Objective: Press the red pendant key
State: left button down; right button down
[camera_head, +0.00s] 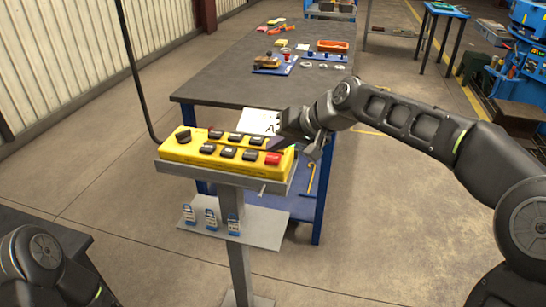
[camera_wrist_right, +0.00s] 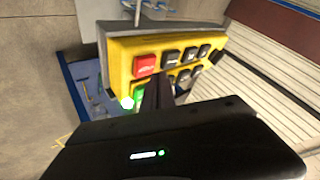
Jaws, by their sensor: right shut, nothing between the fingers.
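The yellow pendant box (camera_head: 215,150) lies on a grey stand tray with two rows of keys, mostly black. The red pendant key (camera_head: 273,158) is at the right end of its near row; it also shows in the right wrist view (camera_wrist_right: 146,64), clear of the fingers. My right gripper (camera_head: 274,143) is shut and empty, at the pendant's right end. In the wrist view its fingertips (camera_wrist_right: 157,88) are over the pendant face, beside a partly hidden green key (camera_wrist_right: 138,94). I cannot tell whether they touch it. My left gripper is out of view.
The grey stand tray (camera_head: 225,180) surrounds the pendant base, with a lower shelf (camera_head: 260,225) holding several small blue-and-white items. A black cable rises at the left. A long dark workbench (camera_head: 240,70) with parts stands behind. Open floor lies to the right.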

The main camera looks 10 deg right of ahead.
aim_at(276, 159)
jog(key=shift+f, duration=0.15)
dwell(0.8)
jog(key=shift+f+b, duration=0.3)
jog(key=shift+b, duration=0.1)
jog(key=shift+f+b, duration=0.35)
jog(key=shift+f, duration=0.1)
dwell(0.5)
dwell(0.4)
jog(key=shift+r+p, duration=0.7)
jog(key=shift+r, duration=0.2)
notch_tip(276, 159, up, 5)
jog(key=p, duration=0.4)
dwell(0.5)
